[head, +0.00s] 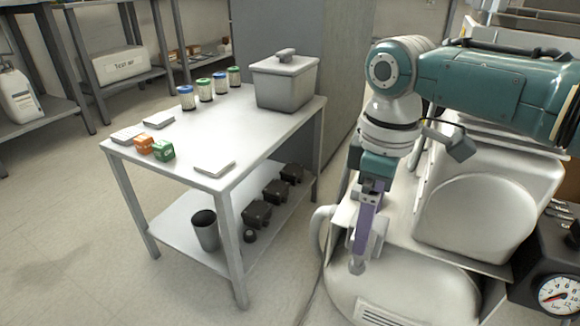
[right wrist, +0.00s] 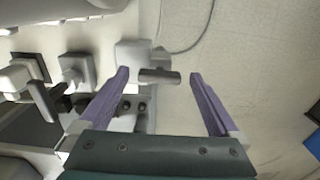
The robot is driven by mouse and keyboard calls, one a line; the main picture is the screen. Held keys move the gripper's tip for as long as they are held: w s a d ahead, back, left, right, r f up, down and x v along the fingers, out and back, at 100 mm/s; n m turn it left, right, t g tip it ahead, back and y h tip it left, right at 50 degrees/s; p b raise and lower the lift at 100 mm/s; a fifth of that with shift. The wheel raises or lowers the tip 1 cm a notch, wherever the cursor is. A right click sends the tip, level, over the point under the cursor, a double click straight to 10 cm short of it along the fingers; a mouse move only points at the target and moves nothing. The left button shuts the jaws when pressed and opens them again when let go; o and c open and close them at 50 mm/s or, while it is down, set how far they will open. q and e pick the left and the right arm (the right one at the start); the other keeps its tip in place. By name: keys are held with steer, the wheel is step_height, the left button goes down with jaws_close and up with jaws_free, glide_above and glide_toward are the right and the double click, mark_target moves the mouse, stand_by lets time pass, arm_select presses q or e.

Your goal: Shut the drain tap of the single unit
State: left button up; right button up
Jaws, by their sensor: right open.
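The single unit is a white compressor with a rounded tank (head: 405,290) low in the head view and a boxy housing (head: 480,215) above it. My right gripper (head: 359,262) points down beside the tank's near left part. In the right wrist view its purple fingers (right wrist: 159,75) are spread apart. A short grey bar-shaped handle (right wrist: 160,77), apparently the drain tap, lies between the fingertips, with a gap visible on both sides. It joins a pale block to its left. The tap is hidden in the head view. My left gripper is not in view.
A pressure gauge (head: 558,295) sits on a dark box at the right edge. To the left stands a grey table (head: 235,140) with jars, small boxes and a lidded bin (head: 285,82). A thin cable (right wrist: 190,45) runs across the floor. Open floor lies at the left.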

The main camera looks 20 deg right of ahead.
steer(key=shift+c, duration=0.2)
steer(key=c, duration=1.3)
